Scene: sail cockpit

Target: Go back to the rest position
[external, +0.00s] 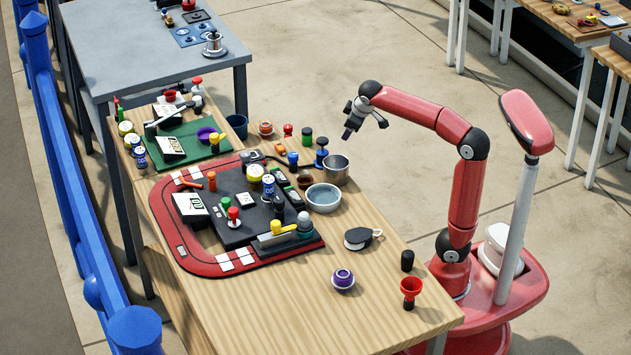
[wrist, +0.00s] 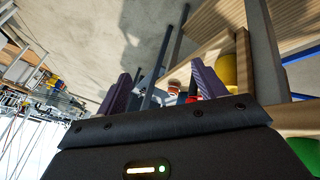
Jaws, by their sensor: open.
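My gripper (external: 364,118) is at the end of my red arm, raised above the far right edge of the wooden table (external: 300,300). In the wrist view its two purple-grey fingers (wrist: 162,90) stand apart. Nothing is seen between them that they hold. The gripper is clear of the objects on the table.
Below and left of my gripper stand a metal pot (external: 336,169) and a pale bowl (external: 324,198). A red track-shaped mat (external: 165,215) with several objects covers the table's middle. A red funnel (external: 411,290) stands near the front right. Open floor (external: 420,60) lies behind my arm.

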